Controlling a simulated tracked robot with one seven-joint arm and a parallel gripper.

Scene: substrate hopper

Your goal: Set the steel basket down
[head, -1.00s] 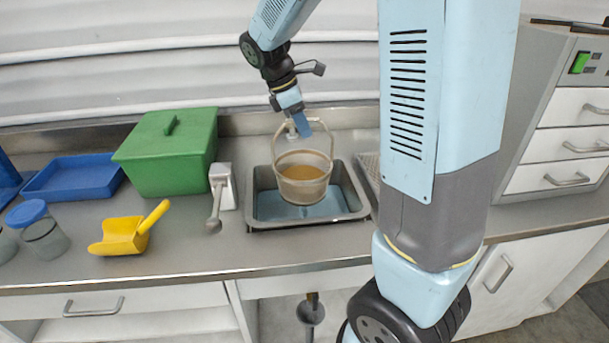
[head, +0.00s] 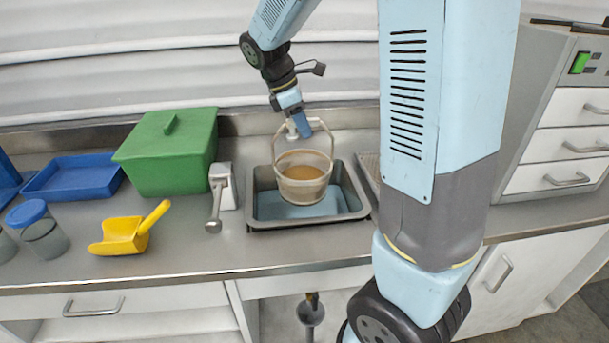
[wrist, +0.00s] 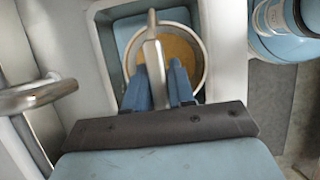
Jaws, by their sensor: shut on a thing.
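The steel basket (head: 304,187) hangs upright by its tall handle over the sink (head: 262,211) in the head view. Brown-orange stuff shows inside it. My gripper (head: 303,130) is shut on the top of the handle. In the wrist view my gripper's blue fingers (wrist: 160,88) close around the handle bar, with the basket (wrist: 198,48) below them and the sink (wrist: 112,25) around it. The basket looks to be above the sink floor. The gap under it cannot be judged exactly.
A lever tap (head: 222,192) stands at the sink's left edge. A green lidded box (head: 165,155), a yellow scoop (head: 122,235), a blue tray (head: 73,177) and a blue-lidded jar (head: 44,238) are further left. Counter in front of the sink is clear.

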